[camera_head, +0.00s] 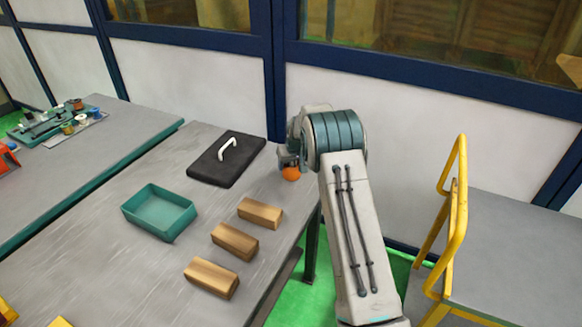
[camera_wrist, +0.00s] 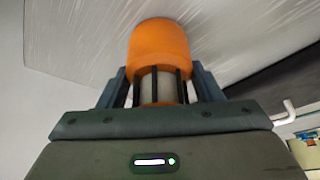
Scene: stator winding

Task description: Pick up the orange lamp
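The orange lamp (camera_wrist: 160,45) has a wide orange end, with a pale grey middle and dark upright bars nearer my palm. In the wrist view it lies between the two fingers of my gripper (camera_wrist: 160,85), with one finger close along each side. Whether the fingers press on it cannot be made out. In the head view the orange lamp (camera_head: 291,173) shows below my gripper (camera_head: 288,160) at the table's far right corner. My wrist hides its upper part. Whether it touches the table is unclear.
The grey table (camera_head: 100,215) also holds a black case with a white handle (camera_head: 226,160), a teal tray (camera_head: 160,212) and three wooden blocks (camera_head: 235,241). A yellow-framed stand (camera_head: 455,230) is at right. A white wall rises behind the table.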

